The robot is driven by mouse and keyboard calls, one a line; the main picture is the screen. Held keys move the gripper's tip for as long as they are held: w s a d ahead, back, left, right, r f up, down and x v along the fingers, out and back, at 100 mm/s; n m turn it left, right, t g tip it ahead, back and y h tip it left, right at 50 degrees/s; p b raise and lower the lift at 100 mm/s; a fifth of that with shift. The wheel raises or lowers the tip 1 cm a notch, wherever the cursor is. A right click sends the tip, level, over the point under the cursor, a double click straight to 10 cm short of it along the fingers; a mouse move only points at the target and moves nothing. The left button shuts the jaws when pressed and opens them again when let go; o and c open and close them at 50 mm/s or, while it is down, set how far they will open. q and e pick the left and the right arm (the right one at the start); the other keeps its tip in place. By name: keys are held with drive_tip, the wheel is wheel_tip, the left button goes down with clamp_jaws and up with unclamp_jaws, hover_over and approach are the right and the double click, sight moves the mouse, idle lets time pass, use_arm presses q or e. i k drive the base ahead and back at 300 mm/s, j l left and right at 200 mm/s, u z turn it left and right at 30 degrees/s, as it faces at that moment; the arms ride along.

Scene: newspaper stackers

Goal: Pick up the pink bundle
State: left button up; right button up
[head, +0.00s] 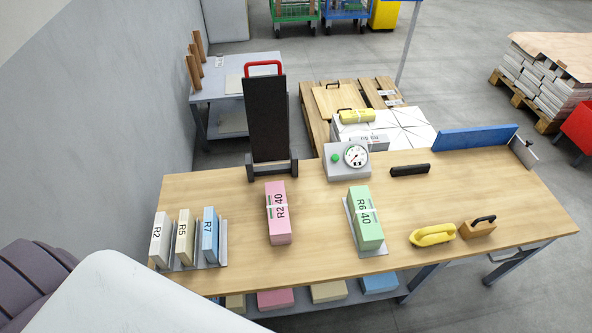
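The pink bundle (278,213) lies on the wooden table, left of its middle. It has a light band around it and the marking "R2 40". It is apart from the green bundle to its right, and nothing touches it from above. Another pink item (275,299) lies on the shelf under the table, partly hidden by the tabletop. Neither gripper shows in the head view.
A green bundle (366,217) sits on a grey tray to the right. White, cream and blue bundles stand in a rack (223,253) at the left. A black hand truck (268,125) and a gauge box (347,167) are behind. Bare tabletop (318,218) separates pink and green.

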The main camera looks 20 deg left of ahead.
sight(280, 231)
drive_tip(key=u, duration=0.9)
